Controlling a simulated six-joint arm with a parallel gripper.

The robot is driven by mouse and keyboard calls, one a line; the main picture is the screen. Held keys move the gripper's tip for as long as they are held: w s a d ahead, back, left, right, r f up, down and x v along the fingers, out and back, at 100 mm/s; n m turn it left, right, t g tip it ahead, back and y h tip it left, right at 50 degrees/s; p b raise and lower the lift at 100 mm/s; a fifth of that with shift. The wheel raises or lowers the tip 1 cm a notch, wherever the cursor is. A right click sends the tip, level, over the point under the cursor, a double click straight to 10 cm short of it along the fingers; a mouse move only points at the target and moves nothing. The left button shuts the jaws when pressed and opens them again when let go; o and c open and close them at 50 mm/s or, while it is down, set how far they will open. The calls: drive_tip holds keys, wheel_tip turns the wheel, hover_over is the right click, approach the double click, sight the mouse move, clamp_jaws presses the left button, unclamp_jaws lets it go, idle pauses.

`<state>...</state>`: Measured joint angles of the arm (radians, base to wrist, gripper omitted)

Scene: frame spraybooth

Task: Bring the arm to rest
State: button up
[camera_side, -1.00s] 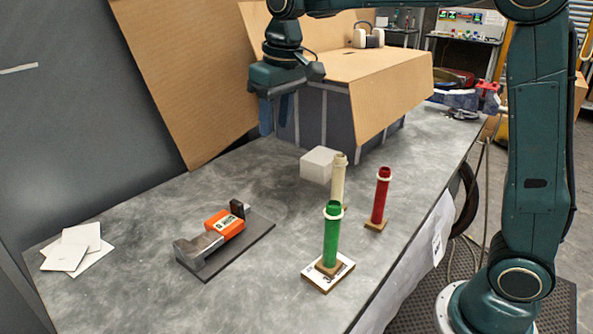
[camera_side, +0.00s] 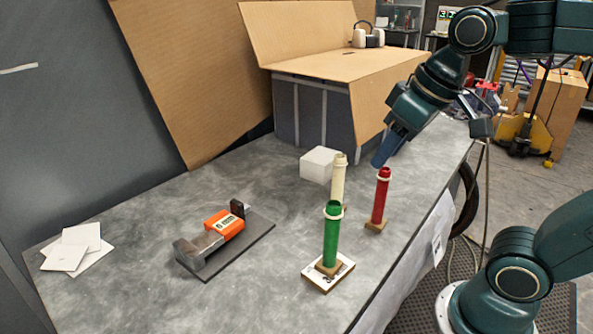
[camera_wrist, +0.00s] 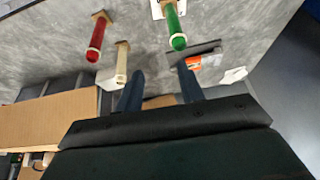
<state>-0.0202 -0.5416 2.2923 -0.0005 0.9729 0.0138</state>
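My gripper (camera_side: 383,160) is at the right of the bench in the side view, tilted, with its fingers pointing down and left. It is above and behind the red tube (camera_side: 381,198), and seems clear of the bench. In the wrist view my gripper's fingers (camera_wrist: 161,72) stand apart with nothing held between them. The green tube (camera_side: 332,238) stands upright on a wooden base over a white card. The cream tube (camera_side: 338,178) stands behind it, partly hidden.
A white block (camera_side: 317,164) sits near the cream tube. An orange box (camera_side: 224,223) lies in a grey fixture on a dark plate (camera_side: 250,243). White cards (camera_side: 66,257) lie at the left. A large cardboard-topped box (camera_side: 330,65) stands at the back. The left front bench is clear.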

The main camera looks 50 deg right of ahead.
drive_tip(key=s+f, duration=0.3)
drive_tip(key=s, duration=0.2)
drive_tip(key=shift+d+f+t, duration=0.25)
drive_tip(key=shift+t, duration=0.15)
idle(1.3)
